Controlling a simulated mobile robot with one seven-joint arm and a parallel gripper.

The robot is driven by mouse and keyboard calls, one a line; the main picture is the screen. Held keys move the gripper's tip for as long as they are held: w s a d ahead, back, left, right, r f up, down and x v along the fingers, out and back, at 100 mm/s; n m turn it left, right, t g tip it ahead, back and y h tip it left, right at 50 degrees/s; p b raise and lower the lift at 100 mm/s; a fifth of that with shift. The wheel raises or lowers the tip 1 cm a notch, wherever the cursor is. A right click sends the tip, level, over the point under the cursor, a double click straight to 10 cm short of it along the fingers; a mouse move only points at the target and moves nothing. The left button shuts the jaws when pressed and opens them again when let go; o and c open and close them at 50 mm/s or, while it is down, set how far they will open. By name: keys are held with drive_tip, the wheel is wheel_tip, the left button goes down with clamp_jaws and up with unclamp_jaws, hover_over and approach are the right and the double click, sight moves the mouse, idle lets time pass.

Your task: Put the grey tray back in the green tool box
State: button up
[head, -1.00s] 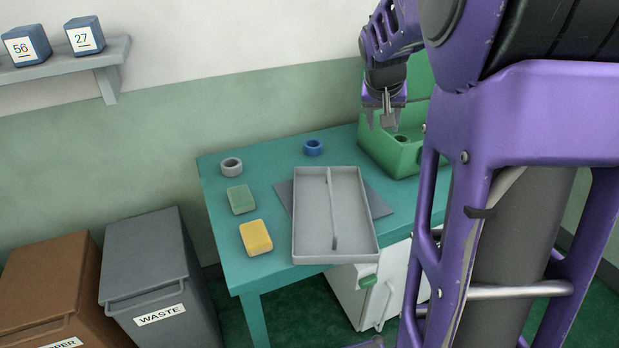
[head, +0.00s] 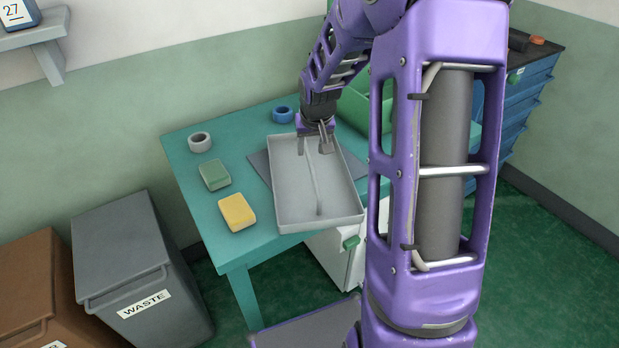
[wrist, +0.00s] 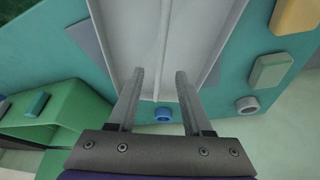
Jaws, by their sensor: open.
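The grey tray (head: 340,213) lies on the teal table, partly over a flat dark grey sheet, with a thin ridge along its middle. The wrist view also shows the tray (wrist: 128,30). My gripper (head: 314,150) is open and empty over the tray's far end. In the wrist view my gripper (wrist: 160,72) has its two fingers apart, on either side of the tray's ridge; I cannot tell whether they touch it. The green tool box (head: 356,108) stands at the table's back right, mostly hidden behind my arm. It shows at the left of the wrist view (wrist: 75,112).
A yellow sponge (head: 237,212), a green sponge (head: 214,175), a grey tape roll (head: 200,142) and a blue tape roll (head: 283,115) lie left of and behind the tray on the table (head: 190,205). A waste bin (head: 135,265) stands at left.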

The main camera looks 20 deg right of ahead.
sight(310, 160)
drive_tip(key=shift+x, duration=0.85)
drive_tip(key=x, duration=0.2)
drive_tip(key=b+x, duration=0.1)
drive_tip(key=x, duration=0.1)
drive_tip(key=shift+s+f, duration=0.2)
drive_tip(key=shift+s, duration=0.05)
drive_tip(key=shift+w+f, duration=0.25)
drive_tip(key=shift+f, duration=0.25)
clamp_jaws()
